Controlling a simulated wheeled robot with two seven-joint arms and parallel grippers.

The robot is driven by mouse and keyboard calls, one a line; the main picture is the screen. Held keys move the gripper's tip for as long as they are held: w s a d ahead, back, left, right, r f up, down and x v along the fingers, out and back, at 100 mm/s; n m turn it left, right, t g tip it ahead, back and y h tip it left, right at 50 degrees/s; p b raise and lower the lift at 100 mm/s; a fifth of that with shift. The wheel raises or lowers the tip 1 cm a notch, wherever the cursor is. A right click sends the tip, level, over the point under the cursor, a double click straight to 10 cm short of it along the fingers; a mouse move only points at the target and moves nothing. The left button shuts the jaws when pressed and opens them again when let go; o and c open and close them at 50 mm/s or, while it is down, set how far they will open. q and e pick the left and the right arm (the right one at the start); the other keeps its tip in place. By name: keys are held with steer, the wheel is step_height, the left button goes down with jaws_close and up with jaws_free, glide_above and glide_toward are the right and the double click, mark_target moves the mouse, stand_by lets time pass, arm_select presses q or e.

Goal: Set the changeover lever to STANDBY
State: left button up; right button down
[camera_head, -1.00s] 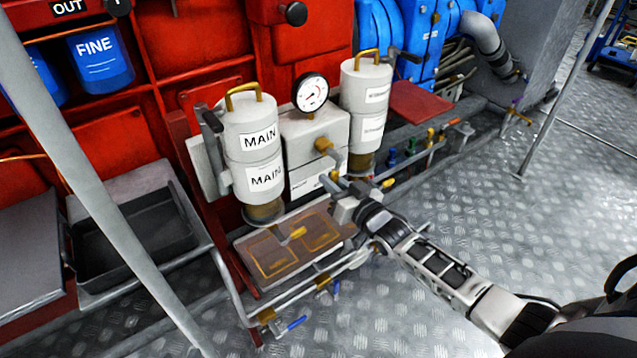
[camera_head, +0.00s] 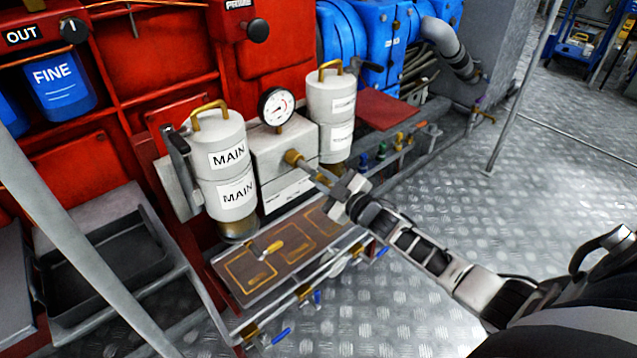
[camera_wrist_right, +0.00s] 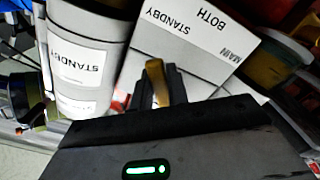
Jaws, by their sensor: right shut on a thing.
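The changeover lever (camera_head: 293,158) has a brass hub on the front of the pale box between the two filter canisters. The MAIN canister (camera_head: 222,165) stands left of the box and the STANDBY canister (camera_head: 330,110) right of it. My right gripper (camera_head: 332,188) is in front of the box, shut on the lever, whose arm slants down and right from the hub. In the right wrist view the brass lever (camera_wrist_right: 157,84) shows at the dark fingers. The label plate (camera_wrist_right: 185,40) there reads STANDBY, BOTH and MAIN, upside down. The fingers hide the lever's end. My left gripper is not in view.
A pressure gauge (camera_head: 277,107) sits on top of the box. A grey rail post (camera_head: 75,225) crosses the left. Open floor (camera_head: 420,305) lies to the right.

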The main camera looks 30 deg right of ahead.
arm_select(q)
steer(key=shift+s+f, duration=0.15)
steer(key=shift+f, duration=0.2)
arm_select(e)
steer(key=shift+d+r+n, duration=0.35)
steer(key=shift+d+n, duration=0.1)
steer(key=shift+n, duration=0.65)
steer(key=c, duration=1.4)
jaws_free()
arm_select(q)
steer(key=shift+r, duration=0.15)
arm_select(e)
steer(key=shift+o, duration=0.2)
steer(key=shift+r, duration=0.1)
